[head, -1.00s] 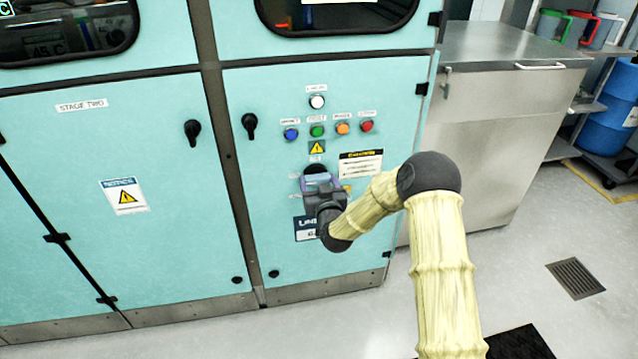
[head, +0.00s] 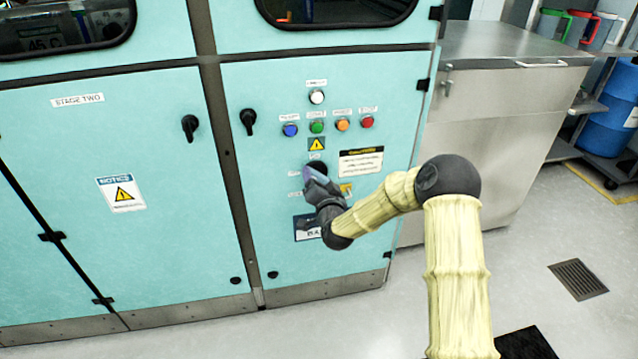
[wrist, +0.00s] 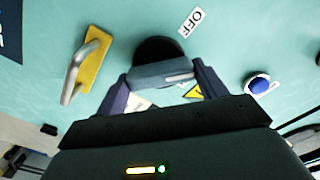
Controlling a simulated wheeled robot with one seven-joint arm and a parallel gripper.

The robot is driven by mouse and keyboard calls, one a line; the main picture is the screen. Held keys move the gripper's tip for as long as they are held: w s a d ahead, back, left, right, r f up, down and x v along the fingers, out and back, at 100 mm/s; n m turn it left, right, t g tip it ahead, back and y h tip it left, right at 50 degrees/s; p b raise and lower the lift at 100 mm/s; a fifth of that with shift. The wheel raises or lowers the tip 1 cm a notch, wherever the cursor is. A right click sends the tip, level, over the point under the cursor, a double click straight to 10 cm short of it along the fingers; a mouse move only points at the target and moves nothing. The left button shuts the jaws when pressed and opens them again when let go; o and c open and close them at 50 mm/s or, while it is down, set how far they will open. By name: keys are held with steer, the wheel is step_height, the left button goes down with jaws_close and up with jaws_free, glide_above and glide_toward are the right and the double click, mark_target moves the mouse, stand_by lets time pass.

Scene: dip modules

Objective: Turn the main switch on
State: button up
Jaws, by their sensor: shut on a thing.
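The main switch (head: 316,167) is a black round rotary knob on the lower part of the right teal cabinet door, below the row of buttons. In the wrist view, its grey handle bar (wrist: 160,74) with a white mark sits between the two fingers of my gripper (wrist: 163,84). My gripper is shut on this handle, and in the head view my gripper (head: 319,183) looks rolled to a slant. A white OFF label (wrist: 192,21) is beside the knob in the wrist view. My gripper hides part of the switch and the labels around it.
A blue button (head: 290,131) and other coloured buttons are above the switch. A yellow plate with a metal loop (wrist: 94,62) is close beside it. Black door handles (head: 248,121) stick out to the left. A steel cabinet (head: 490,110) stands at the right.

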steer(key=m+b, duration=0.1)
steer(key=m, duration=0.4)
steer(key=shift+d+f+m, duration=0.1)
steer(key=shift+m, duration=0.2)
steer(key=m+b, duration=0.1)
steer(key=m, duration=0.3)
stand_by(0.4)
steer(key=o, duration=1)
steer(key=shift+s, duration=0.1)
steer(key=p+v, duration=0.2)
steer(key=v, duration=1.5)
steer(key=shift+s, duration=0.1)
